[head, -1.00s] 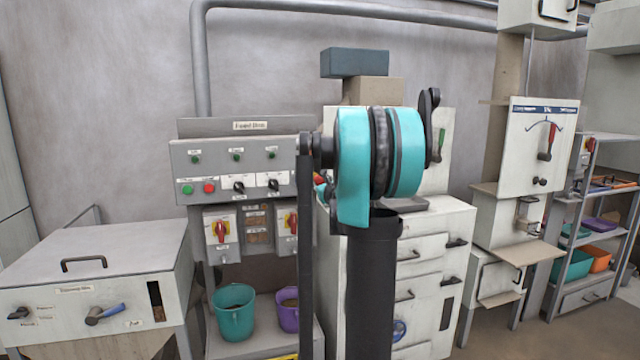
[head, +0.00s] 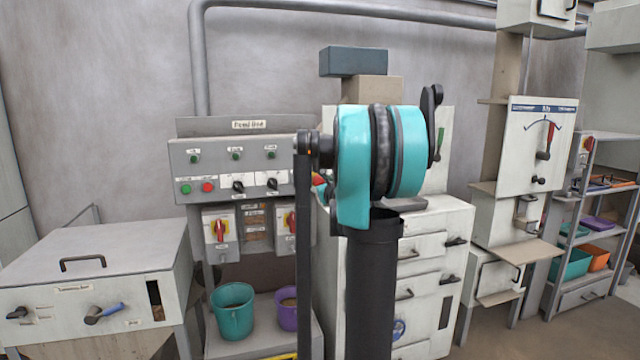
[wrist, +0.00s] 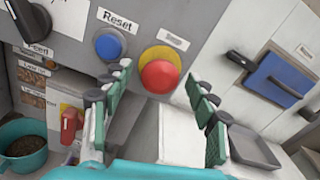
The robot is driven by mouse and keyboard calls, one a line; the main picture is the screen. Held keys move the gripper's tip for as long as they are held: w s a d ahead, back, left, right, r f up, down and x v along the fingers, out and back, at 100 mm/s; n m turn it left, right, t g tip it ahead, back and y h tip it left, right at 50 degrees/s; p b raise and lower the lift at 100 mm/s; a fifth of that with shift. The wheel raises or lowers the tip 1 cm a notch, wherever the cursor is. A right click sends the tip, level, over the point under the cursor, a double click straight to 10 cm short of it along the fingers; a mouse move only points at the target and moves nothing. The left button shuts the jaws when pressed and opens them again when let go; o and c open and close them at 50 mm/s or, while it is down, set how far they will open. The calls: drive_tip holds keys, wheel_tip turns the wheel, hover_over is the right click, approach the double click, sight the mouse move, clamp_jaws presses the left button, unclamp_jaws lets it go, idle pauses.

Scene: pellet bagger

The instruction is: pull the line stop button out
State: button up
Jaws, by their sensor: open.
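The line stop button is a red mushroom button (wrist: 160,76) on a yellow base, on the grey panel face in the upper middle of the wrist view. The label above it is too blurred to read. In the wrist view my gripper (wrist: 157,85) is open, with its green-padded fingers to the left and right of the button. Nothing is held, and I cannot tell how far the fingertips are from the button. In the head view, my arm hides most of this area, and only a bit of red and yellow shows beside it.
A blue Reset button (wrist: 109,45) sits just left of the red button, close to my left finger. A grey tray (wrist: 253,147) lies below my right finger. A teal bucket (head: 232,312) stands under the panel.

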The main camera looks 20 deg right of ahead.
drive_tip(key=s, duration=1.2)
drive_tip(key=shift+a, duration=0.4)
